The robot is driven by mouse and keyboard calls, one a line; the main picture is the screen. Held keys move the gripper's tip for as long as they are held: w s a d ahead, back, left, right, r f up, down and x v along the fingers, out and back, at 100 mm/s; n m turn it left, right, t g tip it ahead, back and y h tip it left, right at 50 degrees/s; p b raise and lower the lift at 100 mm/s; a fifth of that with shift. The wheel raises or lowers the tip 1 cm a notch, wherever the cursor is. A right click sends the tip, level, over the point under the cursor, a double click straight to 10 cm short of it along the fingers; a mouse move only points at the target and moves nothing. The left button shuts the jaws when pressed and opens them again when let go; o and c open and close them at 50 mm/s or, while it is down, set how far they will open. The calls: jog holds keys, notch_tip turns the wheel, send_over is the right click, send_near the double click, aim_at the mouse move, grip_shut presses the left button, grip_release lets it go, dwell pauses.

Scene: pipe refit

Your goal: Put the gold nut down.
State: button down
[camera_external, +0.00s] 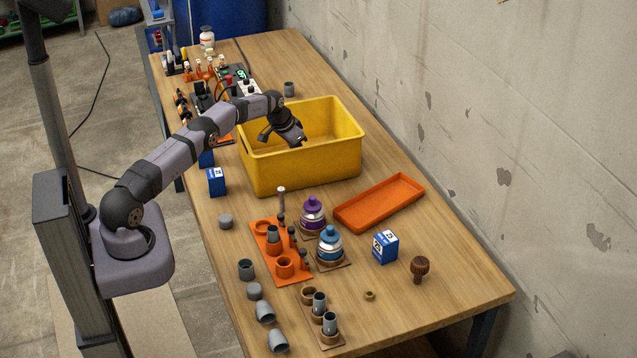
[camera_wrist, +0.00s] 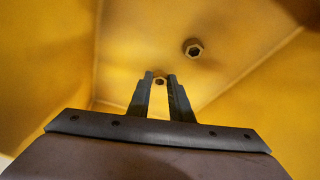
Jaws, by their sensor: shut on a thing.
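My gripper (camera_wrist: 160,78) reaches down inside the yellow bin (camera_external: 307,170); it also shows in the external view (camera_external: 300,141). Its fingers are shut on a small gold nut (camera_wrist: 159,82) at their tips. The held nut cannot be made out in the external view. A second hex nut (camera_wrist: 193,47) lies on the bin floor, ahead and to the right of the fingertips in the wrist view. How high the held nut is above the floor I cannot tell.
The bin walls stand close around my gripper. An orange tray (camera_external: 380,202) lies right of the bin. In front are an orange fixture plate (camera_external: 283,264), grey pipe fittings (camera_external: 265,312), a blue box (camera_external: 385,246) and a small brass-coloured ring (camera_external: 370,295) on the table.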

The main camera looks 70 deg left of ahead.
jog(key=shift+f, duration=0.2)
jog(key=shift+f, duration=0.15)
jog(key=c, duration=1.6)
grip_release()
jog(key=shift+s+r, duration=0.1)
jog(key=shift+r, duration=0.45)
jog(key=b+v, duration=0.2)
jog(key=v, duration=0.9)
jog(key=shift+s, duration=0.15)
